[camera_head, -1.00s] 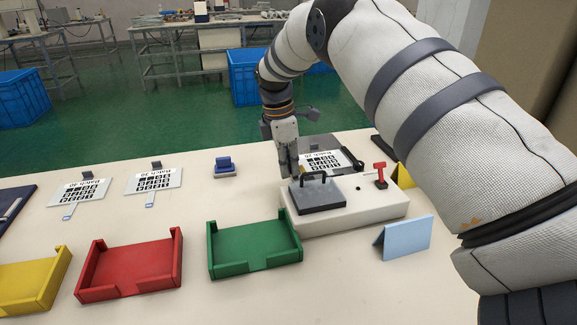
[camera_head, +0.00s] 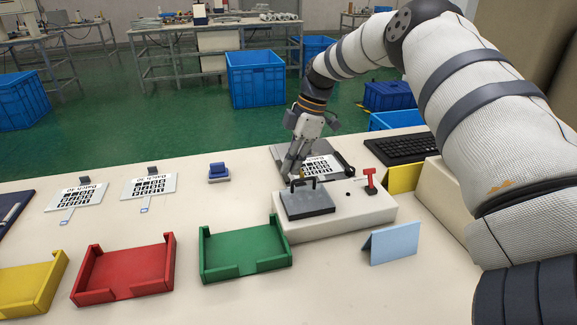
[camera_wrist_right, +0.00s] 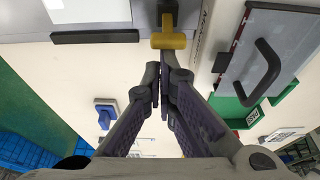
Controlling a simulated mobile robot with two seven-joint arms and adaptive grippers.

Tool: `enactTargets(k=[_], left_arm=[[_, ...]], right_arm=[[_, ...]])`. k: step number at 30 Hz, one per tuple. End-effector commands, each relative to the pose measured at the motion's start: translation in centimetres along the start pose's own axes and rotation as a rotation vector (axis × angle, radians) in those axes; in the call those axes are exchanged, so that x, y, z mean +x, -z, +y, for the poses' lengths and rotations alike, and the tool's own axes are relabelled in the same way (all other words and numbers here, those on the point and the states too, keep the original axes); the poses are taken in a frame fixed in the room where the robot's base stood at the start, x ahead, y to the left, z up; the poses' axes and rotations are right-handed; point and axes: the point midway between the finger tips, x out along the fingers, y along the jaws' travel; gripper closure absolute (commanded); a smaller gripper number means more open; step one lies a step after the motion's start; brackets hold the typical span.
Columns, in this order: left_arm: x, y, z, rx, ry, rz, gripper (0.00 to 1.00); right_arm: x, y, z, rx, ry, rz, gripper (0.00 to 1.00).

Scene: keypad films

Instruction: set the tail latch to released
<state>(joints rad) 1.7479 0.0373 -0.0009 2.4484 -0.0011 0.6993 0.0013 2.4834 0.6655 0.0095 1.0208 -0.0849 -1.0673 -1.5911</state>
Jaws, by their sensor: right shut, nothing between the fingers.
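A low white fixture (camera_head: 352,215) stands on the table, with a dark hinged plate and handle (camera_head: 308,202) at its left and a red lever (camera_head: 369,180) upright at its right. The wrist view shows a yellow-headed lever (camera_wrist_right: 168,40) on a dark mount at the fixture's edge; it seems to be the tail latch, but no label shows. My right gripper (camera_head: 291,174) is tilted, fingers down and left, behind the dark plate. In the wrist view its shut, empty fingertips (camera_wrist_right: 165,72) lie just below the yellow head; contact cannot be told. My left gripper is out of view.
Green (camera_head: 245,270), red (camera_head: 124,290) and yellow (camera_head: 30,300) trays stand in front and left. A blue folded card (camera_head: 392,243) stands before the fixture. A printed film (camera_head: 318,165) lies behind it. A keyboard (camera_head: 398,148) is at the right.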

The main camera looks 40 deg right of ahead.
Motion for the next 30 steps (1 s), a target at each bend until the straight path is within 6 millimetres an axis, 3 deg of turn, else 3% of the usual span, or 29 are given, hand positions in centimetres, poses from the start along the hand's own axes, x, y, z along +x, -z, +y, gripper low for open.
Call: enactTargets(k=[12,30], left_arm=[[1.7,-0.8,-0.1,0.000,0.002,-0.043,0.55],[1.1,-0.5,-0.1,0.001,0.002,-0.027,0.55]], right_arm=[[-0.8,-2.5,0.0,0.006,0.003,0.352,1.00],[-2.5,-2.1,0.0,-0.001,0.000,0.344,1.00]])
